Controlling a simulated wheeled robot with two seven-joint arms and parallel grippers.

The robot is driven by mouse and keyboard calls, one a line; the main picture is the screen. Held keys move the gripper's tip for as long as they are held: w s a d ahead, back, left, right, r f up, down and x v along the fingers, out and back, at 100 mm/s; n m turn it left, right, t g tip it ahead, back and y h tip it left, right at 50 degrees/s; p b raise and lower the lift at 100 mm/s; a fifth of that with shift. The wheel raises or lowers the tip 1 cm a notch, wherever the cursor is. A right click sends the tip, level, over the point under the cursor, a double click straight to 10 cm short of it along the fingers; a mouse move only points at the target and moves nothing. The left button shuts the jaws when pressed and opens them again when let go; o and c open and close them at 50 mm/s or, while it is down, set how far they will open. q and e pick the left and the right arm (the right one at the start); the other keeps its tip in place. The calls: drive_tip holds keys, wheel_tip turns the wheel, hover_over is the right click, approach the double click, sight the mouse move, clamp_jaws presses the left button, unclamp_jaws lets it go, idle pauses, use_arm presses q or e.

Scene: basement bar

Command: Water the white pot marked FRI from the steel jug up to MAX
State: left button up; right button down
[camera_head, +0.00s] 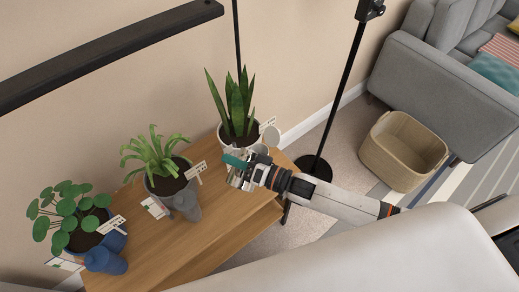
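A white pot (226,137) with an upright snake plant (234,100) stands at the far right end of the wooden table. A small white tag (267,124) sticks out of it; its marking is too small to read. A rounded pale grey shape (272,136) shows just right of the pot; I cannot tell whether it is the steel jug. My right gripper (236,170) is directly in front of the white pot and hides its lower front. A teal piece shows at its fingers. Whether it holds anything is unclear. My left gripper is not in view.
A grey pot (152,184) with a grassy plant and a blue pot (117,240) with a round-leaved plant stand further left on the wooden table (215,228). A black lamp stand (341,95), wicker basket (402,150) and grey sofa (440,90) are beyond its right end.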

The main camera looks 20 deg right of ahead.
sight(231, 179)
drive_tip(key=shift+w+d+r+m, duration=0.4)
drive_tip(key=shift+w+r+m, duration=0.1)
drive_tip(key=shift+r+m, duration=0.35)
idle(0.5)
drive_tip(key=shift+w+d+r+m+p, duration=0.3)
drive_tip(key=shift+w+d+m, duration=0.1)
drive_tip(key=shift+m, duration=0.25)
idle(1.8)
drive_tip(key=shift+w+d+r, duration=0.15)
drive_tip(key=shift+w+d, duration=0.15)
idle(0.6)
drive_tip(key=s+a+f+n, duration=0.1)
drive_tip(key=s+a+f+n+b, duration=0.1)
drive_tip(key=s+f+n, duration=0.1)
drive_tip(key=f+n, duration=0.1)
drive_tip(key=shift+a, duration=0.4)
drive_tip(key=shift+s+a+f+n+b, duration=0.2)
drive_tip(key=shift+f+n+b, duration=0.3)
drive_tip(key=shift+n, duration=0.2)
drive_tip(key=shift+s+a+f+n, duration=0.15)
drive_tip(key=shift+a+f+n, duration=0.1)
drive_tip(key=shift+n, duration=0.15)
drive_tip(key=shift+f, duration=0.1)
idle(0.6)
